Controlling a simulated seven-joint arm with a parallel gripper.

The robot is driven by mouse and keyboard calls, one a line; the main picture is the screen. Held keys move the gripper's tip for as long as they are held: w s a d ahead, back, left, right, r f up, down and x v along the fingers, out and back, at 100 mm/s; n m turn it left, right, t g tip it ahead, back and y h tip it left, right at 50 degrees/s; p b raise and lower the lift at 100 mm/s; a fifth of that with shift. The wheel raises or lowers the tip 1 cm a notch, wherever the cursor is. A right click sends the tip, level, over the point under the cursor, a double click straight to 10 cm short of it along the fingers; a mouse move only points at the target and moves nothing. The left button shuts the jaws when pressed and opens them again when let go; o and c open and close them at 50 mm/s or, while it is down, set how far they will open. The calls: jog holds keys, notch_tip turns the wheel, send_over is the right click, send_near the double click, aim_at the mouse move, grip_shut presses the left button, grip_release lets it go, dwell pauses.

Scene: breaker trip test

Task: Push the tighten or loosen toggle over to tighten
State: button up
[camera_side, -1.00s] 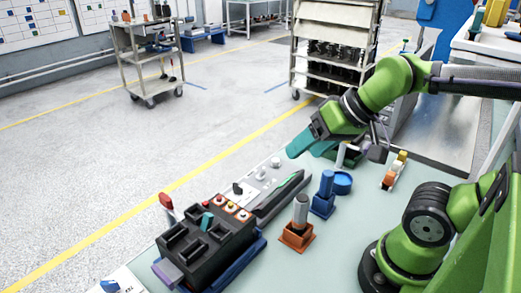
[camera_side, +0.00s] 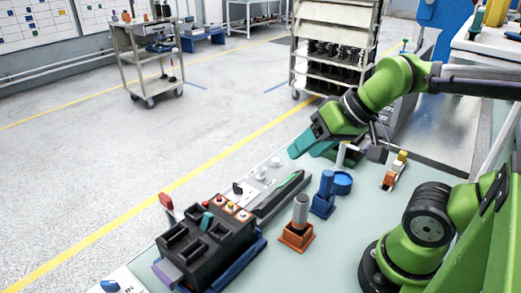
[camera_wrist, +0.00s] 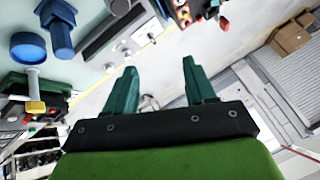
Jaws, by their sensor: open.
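My gripper (camera_side: 308,146) has two teal fingers, spread apart and empty in the wrist view (camera_wrist: 160,70). In the side view it hangs above the far end of a grey control panel (camera_side: 275,186), apart from it. The panel carries light knobs, a green strip and a small black lever (camera_side: 238,188). I cannot read any tighten or loosen marking, so I cannot tell which part is the toggle or which way it stands. The panel also shows at the top of the wrist view (camera_wrist: 107,35).
A black box (camera_side: 200,248) with several coloured buttons and a red-topped lever (camera_side: 167,203) stands at the near left. A blue post (camera_side: 325,186), a blue round part (camera_side: 343,183) and a grey cylinder in an orange base (camera_side: 297,238) stand right of the panel.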

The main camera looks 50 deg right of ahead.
jog(key=shift+w+a+f+g, duration=0.1)
jog(key=shift+w+f+g, duration=0.45)
jog(key=shift+f, duration=0.3)
jog(key=shift+c, duration=0.9)
jog(key=w+d+r+n+t+h, duration=0.2)
jog(key=w+d+n, duration=0.3)
jog(key=w, duration=0.5)
jog(key=w+d+r+n+t+h, duration=0.3)
jog(key=w+d, duration=0.5)
jog(key=w, duration=0.2)
jog(key=w+a+r+n+t+y, duration=0.1)
jog(key=w+r+n+t+y, duration=0.15)
jog(key=w+n, duration=0.45)
jog(key=n+g+y, duration=0.2)
jog(key=n+g, duration=1.1)
jog(key=n, duration=0.8)
send_near(265, 168)
jog(key=shift+h, duration=0.25)
jog(key=f, duration=0.3)
jog(key=a+f, duration=0.1)
jog(key=f, duration=0.5)
jog(key=shift+w+a+f, duration=0.15)
jog(key=shift+w+f, duration=0.05)
jog(key=shift+w, duration=0.1)
